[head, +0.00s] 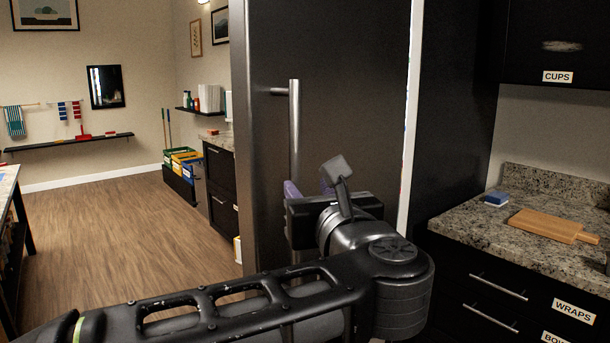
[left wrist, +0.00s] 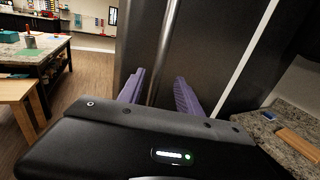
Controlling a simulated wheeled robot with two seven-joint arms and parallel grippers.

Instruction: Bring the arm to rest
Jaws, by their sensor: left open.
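My left arm reaches in from the lower left in the head view, and its gripper (head: 308,189) is in front of a dark fridge-like door. In the left wrist view the two purple fingers of the left gripper (left wrist: 158,92) are spread apart with nothing held between them. The silver vertical handle (left wrist: 166,50) shows beyond and between the fingers; I cannot tell whether they touch it. The handle (head: 294,120) also shows in the head view, its lower part hidden behind the gripper. My right gripper is in neither view.
The dark door (head: 345,100) stands close in front, with a bright edge on its right. On the right is a granite counter (head: 475,225) with a cutting board (head: 545,225) and a blue sponge (head: 496,198). Open wooden floor (head: 140,230) lies to the left.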

